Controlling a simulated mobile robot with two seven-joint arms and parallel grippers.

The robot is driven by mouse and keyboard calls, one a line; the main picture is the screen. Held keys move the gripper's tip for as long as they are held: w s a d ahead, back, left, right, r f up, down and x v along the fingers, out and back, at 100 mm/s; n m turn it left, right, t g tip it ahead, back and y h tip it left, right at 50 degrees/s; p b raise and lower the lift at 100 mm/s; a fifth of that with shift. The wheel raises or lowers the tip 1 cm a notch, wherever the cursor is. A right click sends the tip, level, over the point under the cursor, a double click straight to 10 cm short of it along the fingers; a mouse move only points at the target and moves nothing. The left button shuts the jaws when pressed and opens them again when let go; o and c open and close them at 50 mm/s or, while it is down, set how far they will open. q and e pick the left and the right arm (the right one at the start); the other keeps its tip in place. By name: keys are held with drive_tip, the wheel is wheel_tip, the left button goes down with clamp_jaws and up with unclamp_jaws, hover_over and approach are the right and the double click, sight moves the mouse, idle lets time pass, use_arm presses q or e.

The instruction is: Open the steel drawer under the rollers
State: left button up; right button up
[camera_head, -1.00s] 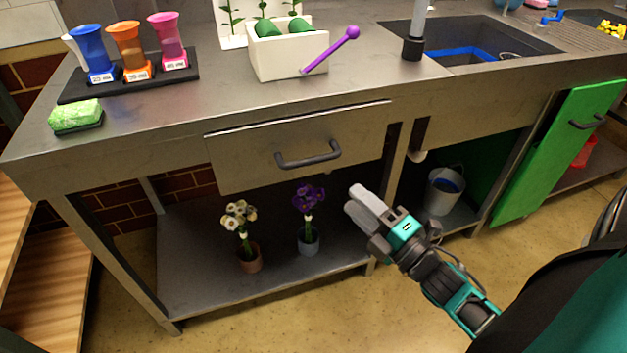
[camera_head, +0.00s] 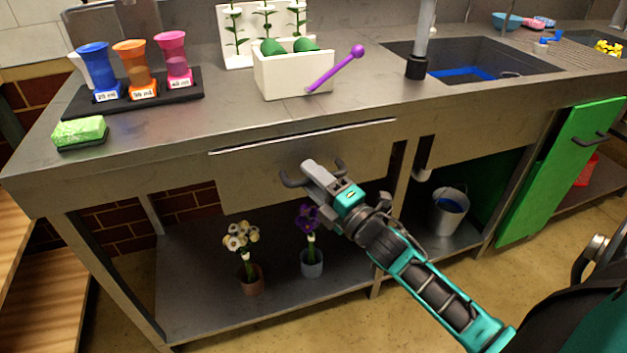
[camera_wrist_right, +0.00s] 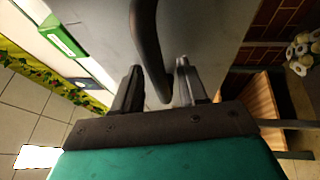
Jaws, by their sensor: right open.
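The steel drawer (camera_head: 245,180) sits under the counter's front edge, with a dark bar handle (camera_head: 292,181) on its front. My right gripper (camera_head: 311,172) is at the handle and covers its middle in the head view. In the right wrist view the open fingers (camera_wrist_right: 157,88) stand on either side of the curved dark handle (camera_wrist_right: 146,40), which reaches down between them. Whether a finger touches it I cannot tell. No rollers are recognisable. My left gripper is not in view.
On the counter stand a rack (camera_head: 190,92) of coloured cups, a green sponge (camera_head: 80,130) and a white box (camera_head: 290,80) with a purple stick. Potted flowers (camera_head: 251,280) stand on the shelf below. A green door (camera_head: 560,170) hangs open at right.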

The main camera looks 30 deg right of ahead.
drive_tip(key=shift+c, duration=0.4)
clamp_jaws()
